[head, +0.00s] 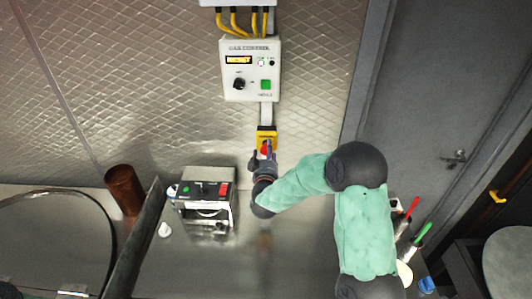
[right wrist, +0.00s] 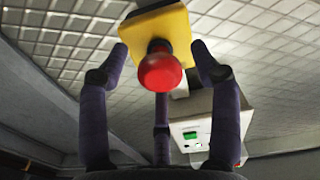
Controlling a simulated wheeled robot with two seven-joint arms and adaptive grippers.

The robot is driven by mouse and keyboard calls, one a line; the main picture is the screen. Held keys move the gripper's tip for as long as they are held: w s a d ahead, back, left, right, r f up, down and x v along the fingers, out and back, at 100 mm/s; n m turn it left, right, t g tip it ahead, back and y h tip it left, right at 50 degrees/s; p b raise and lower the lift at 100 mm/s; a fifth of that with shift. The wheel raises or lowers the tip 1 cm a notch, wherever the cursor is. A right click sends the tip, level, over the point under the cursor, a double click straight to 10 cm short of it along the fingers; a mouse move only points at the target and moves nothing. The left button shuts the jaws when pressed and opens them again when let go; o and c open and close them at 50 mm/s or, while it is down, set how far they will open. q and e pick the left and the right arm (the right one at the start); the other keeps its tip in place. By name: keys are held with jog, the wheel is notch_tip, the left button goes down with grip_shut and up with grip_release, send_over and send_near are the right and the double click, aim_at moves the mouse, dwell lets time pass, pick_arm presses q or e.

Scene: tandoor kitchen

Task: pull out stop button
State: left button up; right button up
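The stop button is a red mushroom knob (right wrist: 160,71) on a yellow box (right wrist: 152,30), seen close up in the right wrist view. In the head view the yellow box (head: 266,134) is on the quilted metal wall below the gas control panel, and my right gripper partly hides the red knob. My right gripper (head: 264,160) is right in front of it. In the right wrist view the gripper's fingers (right wrist: 160,65) are spread around the red knob, with gaps between them and the knob. My left gripper is not in view.
The white gas control panel (head: 250,84) sits above the button, with yellow cables at its top. On the counter below stand a metal machine (head: 206,201) and a brown cylinder (head: 124,187). A grey door (head: 432,110) is at the right.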

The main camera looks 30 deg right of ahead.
jog(key=v, duration=1.2)
jog(key=shift+d, duration=0.1)
dwell(0.4)
